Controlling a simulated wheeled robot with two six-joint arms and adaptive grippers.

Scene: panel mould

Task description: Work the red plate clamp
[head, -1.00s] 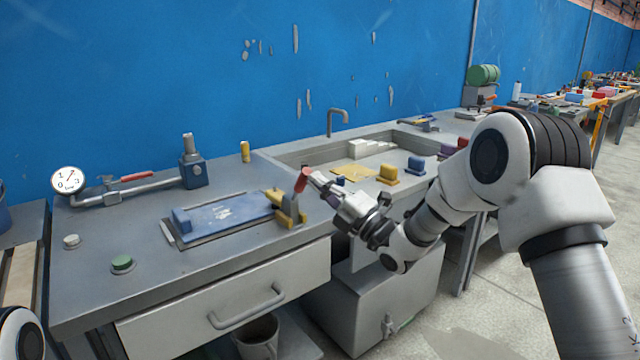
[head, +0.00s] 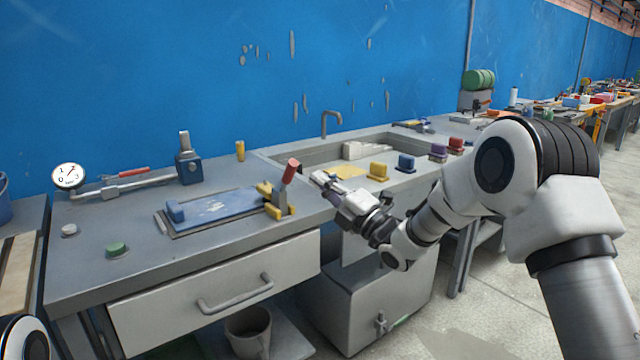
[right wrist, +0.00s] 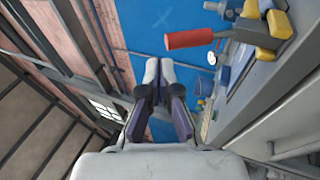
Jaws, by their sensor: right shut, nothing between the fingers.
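The plate clamp has a red handle (head: 291,171) standing up and leaning to the right, over a yellow base (head: 279,205) at the right end of the blue plate (head: 218,208). My right gripper (head: 319,179) is shut and empty, just right of the red handle with a gap between them. In the right wrist view, the shut fingertips (right wrist: 160,69) are left of and below the red handle (right wrist: 188,39), whose dark lever runs to the yellow clamp parts. My left gripper is out of view.
A sink (head: 333,151) lies behind the gripper. Colored blocks (head: 405,163) stand right of it. The bench front has a drawer (head: 215,282).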

